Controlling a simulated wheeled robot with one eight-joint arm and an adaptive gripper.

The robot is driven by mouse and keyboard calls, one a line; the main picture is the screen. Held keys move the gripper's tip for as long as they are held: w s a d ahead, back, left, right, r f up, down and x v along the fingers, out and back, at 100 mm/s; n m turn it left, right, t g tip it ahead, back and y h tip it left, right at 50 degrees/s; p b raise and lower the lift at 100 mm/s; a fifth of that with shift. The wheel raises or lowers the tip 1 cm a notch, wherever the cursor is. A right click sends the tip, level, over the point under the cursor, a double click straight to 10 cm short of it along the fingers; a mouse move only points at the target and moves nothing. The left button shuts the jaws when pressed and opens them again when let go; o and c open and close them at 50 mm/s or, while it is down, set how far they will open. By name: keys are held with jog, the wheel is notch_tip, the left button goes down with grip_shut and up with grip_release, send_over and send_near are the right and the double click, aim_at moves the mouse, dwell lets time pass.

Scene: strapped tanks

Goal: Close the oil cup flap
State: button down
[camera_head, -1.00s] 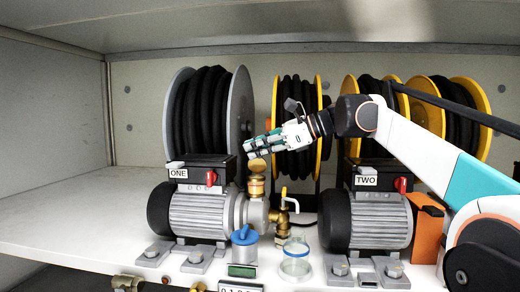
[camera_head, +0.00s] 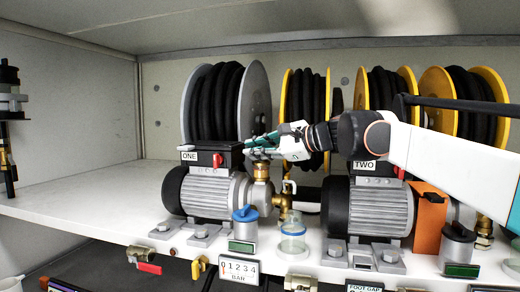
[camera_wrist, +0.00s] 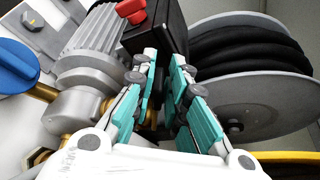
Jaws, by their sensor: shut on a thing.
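The brass oil cup (camera_head: 261,172) stands upright on the motor unit labelled ONE (camera_head: 215,190). My gripper (camera_head: 250,147) reaches in from the right, with its teal fingers directly over the top of the cup. The fingers hide the cup's flap in the head view, so its angle cannot be told. In the wrist view my gripper (camera_wrist: 163,62) shows its two fingers with a narrow gap between them. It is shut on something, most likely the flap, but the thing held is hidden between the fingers.
A red switch (camera_head: 217,160) on a black box is close to my fingertips. Hose reels (camera_head: 258,105) stand behind. Motor TWO (camera_head: 380,207) is at the right, below my arm.

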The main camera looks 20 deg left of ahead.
jog(key=shift+s+f, duration=0.4)
jog(key=shift+f, duration=0.45)
jog(key=shift+f+b, duration=0.1)
jog(key=shift+b, duration=0.2)
jog(key=c, duration=1.7)
grip_release()
jog(key=shift+w, duration=0.1)
jog(key=shift+v, duration=3.7)
